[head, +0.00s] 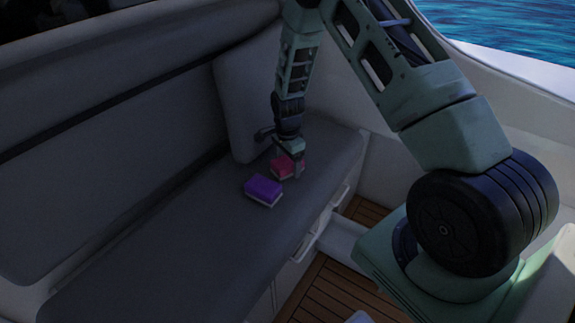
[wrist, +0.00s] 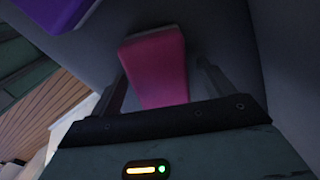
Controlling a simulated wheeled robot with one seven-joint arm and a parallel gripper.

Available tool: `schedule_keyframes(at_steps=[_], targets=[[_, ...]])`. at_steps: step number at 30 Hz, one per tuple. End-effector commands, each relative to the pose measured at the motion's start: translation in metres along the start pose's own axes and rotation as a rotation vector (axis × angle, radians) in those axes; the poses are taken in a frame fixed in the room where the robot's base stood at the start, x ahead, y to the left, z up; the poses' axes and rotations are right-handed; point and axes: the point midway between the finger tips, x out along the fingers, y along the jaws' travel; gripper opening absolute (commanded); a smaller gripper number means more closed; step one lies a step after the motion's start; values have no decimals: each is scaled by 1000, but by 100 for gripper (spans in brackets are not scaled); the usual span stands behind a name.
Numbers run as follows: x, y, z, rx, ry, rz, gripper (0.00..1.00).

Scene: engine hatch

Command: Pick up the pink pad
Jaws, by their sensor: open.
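The pink pad (head: 283,168) lies on the grey bench seat, close to the seat's back corner cushion. It also shows in the wrist view (wrist: 156,68), between the two fingers. My gripper (head: 287,164) is above the pad and pointing down at it, with one finger in front of the pad in the head view. In the wrist view my gripper (wrist: 165,85) is open, with one finger on each side of the pad. Gaps seem to show beside the pad, but I cannot tell whether either finger touches it.
A purple pad (head: 263,190) with a pale underside lies on the seat just in front of the pink pad. It shows at the upper left in the wrist view (wrist: 55,12). The grey seat (head: 185,240) is clear toward the lower left. A backrest (head: 110,120) runs behind it.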

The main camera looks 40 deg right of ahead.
Motion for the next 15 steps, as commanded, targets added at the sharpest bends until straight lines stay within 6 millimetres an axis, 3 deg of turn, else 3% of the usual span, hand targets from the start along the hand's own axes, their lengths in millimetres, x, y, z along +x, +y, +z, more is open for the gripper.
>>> schedule_keyframes(at_steps=[9, 15], targets=[[8, 0, 0, 0, 0, -1, 81], [8, 0, 0, 0, 0, -1, 31]])
